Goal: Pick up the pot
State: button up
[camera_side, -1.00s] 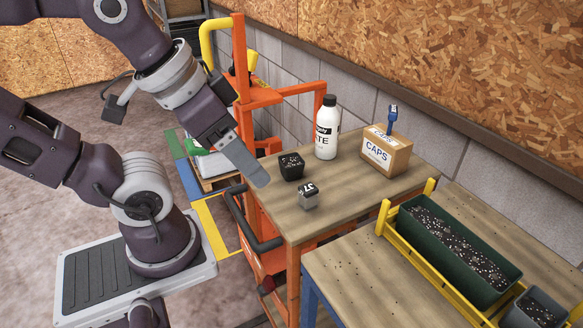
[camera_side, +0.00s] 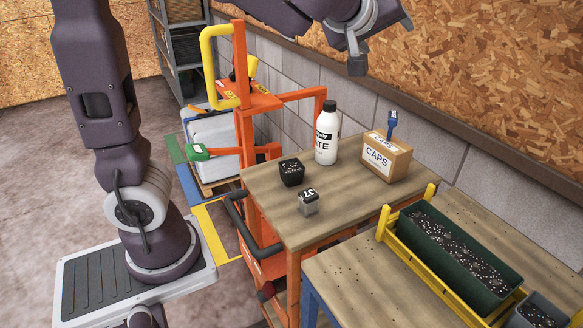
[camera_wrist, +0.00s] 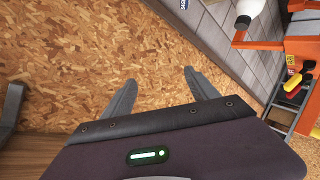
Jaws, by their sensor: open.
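A small black pot (camera_side: 291,174) filled with dark, white-flecked soil stands upright on the wooden bench, left of the white bottle. A grey pot (camera_side: 540,312) with similar soil is partly cut off at the lower right. My gripper's open fingers (camera_wrist: 160,83) show in the wrist view with only the chipboard wall between them, holding nothing. Neither pot shows in the wrist view.
Near the black pot are a grey numbered block (camera_side: 308,203), a white bottle (camera_side: 326,135) and a CAPS box (camera_side: 385,157). A green soil planter (camera_side: 455,255) stands in a yellow frame (camera_side: 425,283). An orange cart frame (camera_side: 238,110) rises left of the bench.

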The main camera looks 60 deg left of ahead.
aim_at(288, 167)
jog(key=s+a+f+n+g+y, duration=0.5)
jog(key=s+a+f+g+y, duration=0.35)
jog(key=s+f+g, duration=0.25)
jog(key=shift+h, duration=0.45)
jog(key=f, duration=1.4)
jog(key=a+f, duration=0.1)
jog(key=f, duration=0.6)
jog(key=shift+f, duration=0.35)
jog(key=x, duration=0.6)
jog(key=shift+w+f, duration=0.1)
jog(key=shift+f, duration=0.2)
jog(key=shift+w+a+f, duration=0.1)
jog(key=shift+a+f, duration=0.1)
jog(key=shift+a, duration=0.2)
jog(key=shift+c, duration=0.5)
jog(key=c, duration=1.1)
